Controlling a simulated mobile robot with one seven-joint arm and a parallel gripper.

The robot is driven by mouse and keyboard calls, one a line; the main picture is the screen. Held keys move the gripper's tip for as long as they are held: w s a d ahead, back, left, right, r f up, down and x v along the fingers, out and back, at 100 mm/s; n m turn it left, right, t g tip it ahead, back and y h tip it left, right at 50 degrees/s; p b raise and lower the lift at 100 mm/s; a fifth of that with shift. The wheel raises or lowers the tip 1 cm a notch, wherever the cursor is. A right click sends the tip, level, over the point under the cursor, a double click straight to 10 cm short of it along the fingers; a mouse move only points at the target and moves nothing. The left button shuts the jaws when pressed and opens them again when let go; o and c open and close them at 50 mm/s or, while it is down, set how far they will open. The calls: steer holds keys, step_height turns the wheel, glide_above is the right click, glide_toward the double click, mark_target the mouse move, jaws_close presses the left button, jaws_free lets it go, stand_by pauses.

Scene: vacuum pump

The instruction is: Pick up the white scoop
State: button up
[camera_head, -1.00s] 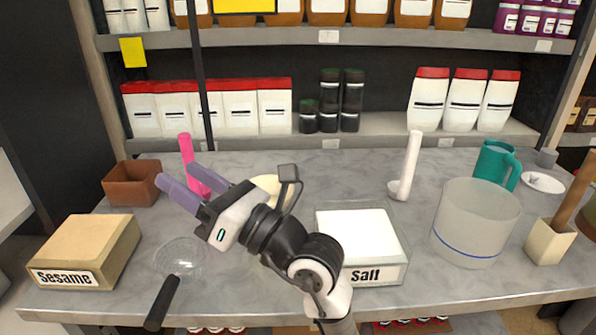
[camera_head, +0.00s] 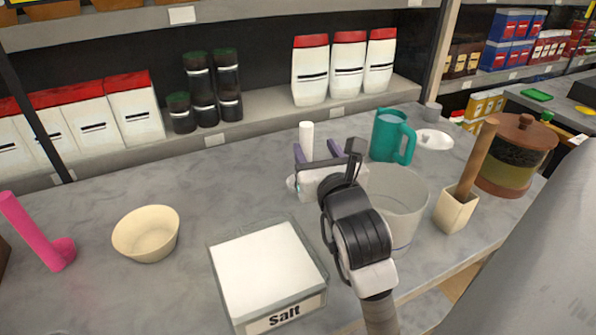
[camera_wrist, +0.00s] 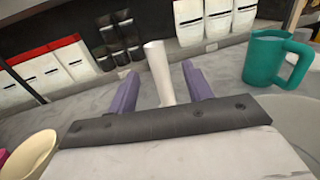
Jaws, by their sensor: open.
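The white scoop (camera_head: 306,139) stands upright on the grey counter, its tall handle pointing up. My gripper (camera_head: 318,152) is in front of it, and hides most of its lower part in the head view. In the wrist view the scoop (camera_wrist: 159,72) shows between the two purple fingers of my gripper (camera_wrist: 160,88), apart from both. The fingers are open and point toward the scoop. The scoop's bowl is mostly hidden behind the gripper body in the wrist view.
A clear container (camera_head: 400,195) stands close right of my gripper, with a teal mug (camera_head: 391,136) behind it. The salt box (camera_head: 262,270), a cream bowl (camera_head: 146,235) and a pink scoop (camera_head: 38,232) are to the left. A wooden-handled tool stands in a beige holder (camera_head: 455,212) at right.

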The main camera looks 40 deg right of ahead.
mark_target(308, 136)
steer(key=p+x, duration=0.1)
steer(key=x, duration=0.1)
steer(key=p+x, duration=0.1)
steer(key=x, duration=0.1)
steer(key=r+p+x, duration=0.1)
steer(key=x, duration=0.1)
steer(key=shift+w+a+p, duration=0.1)
steer(key=shift+a+p, duration=0.1)
steer(key=shift+p, duration=0.1)
steer(key=shift+w+d+f, duration=0.15)
steer(key=shift+w+f, duration=0.05)
jaws_close()
